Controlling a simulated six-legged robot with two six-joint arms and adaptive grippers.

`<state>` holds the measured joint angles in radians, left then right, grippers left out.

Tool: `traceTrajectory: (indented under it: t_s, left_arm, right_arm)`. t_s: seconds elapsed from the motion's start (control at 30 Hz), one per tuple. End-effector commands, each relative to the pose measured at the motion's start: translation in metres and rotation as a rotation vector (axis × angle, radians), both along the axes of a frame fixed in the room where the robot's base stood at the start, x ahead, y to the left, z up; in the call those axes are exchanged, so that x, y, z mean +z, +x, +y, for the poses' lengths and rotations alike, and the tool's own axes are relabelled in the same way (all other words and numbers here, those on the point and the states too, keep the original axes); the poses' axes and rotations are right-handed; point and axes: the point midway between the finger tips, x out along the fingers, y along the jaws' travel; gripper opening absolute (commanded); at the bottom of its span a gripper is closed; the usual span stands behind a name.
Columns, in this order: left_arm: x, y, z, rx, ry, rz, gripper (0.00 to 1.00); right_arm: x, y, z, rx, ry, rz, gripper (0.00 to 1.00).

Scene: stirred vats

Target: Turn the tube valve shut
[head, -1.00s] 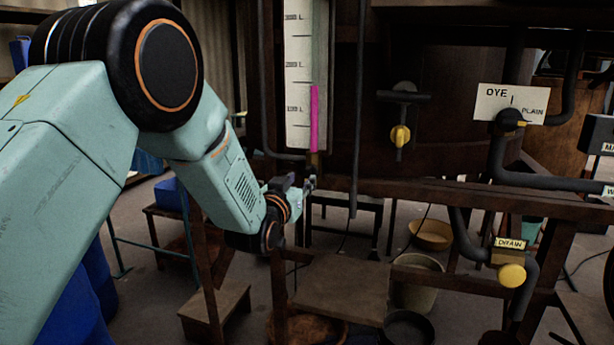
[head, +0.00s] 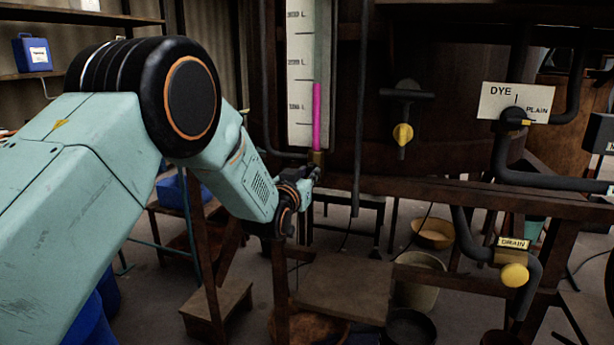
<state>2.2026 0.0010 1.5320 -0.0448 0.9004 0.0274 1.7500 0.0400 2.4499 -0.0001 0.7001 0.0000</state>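The sight tube with a magenta column (head: 317,118) stands in front of a white litre scale (head: 299,75). At its foot is a small brass fitting (head: 317,158), which looks like the tube valve; its handle cannot be made out. My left gripper (head: 314,174) is just below this fitting, its tip pointing up and right. It is small and dark here, so I cannot tell whether its fingers are apart or touch the valve. My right gripper is not in view.
A dark vertical pipe (head: 361,110) runs close right of the tube. A rusty beam (head: 440,192) crosses behind and to the right. Further right are a yellow-handled tap (head: 403,134), a DYE/PLAIN selector (head: 515,117) and a yellow DRAIN knob (head: 514,275). A wooden step (head: 343,287) stands below.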

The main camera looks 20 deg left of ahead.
Motion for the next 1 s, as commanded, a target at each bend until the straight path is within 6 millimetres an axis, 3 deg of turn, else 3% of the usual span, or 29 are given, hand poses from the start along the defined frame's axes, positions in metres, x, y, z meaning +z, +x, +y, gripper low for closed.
traceTrajectory:
  t_s: [0.2, 0.67, 1.0]
  left_arm:
    - [0.0003, -0.0001, 0.0001, 0.0, 0.0, -0.001, 0.0]
    - [0.0007, 0.0001, -0.0001, 0.0, 0.026, -0.003, 0.0]
    - [0.0004, 0.0002, -0.001, 0.0, 0.235, -0.011, 0.0]
  right_arm:
    - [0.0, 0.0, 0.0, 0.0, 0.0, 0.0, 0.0]
    - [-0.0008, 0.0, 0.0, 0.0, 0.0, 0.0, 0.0]
    - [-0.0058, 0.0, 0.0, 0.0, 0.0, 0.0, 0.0]
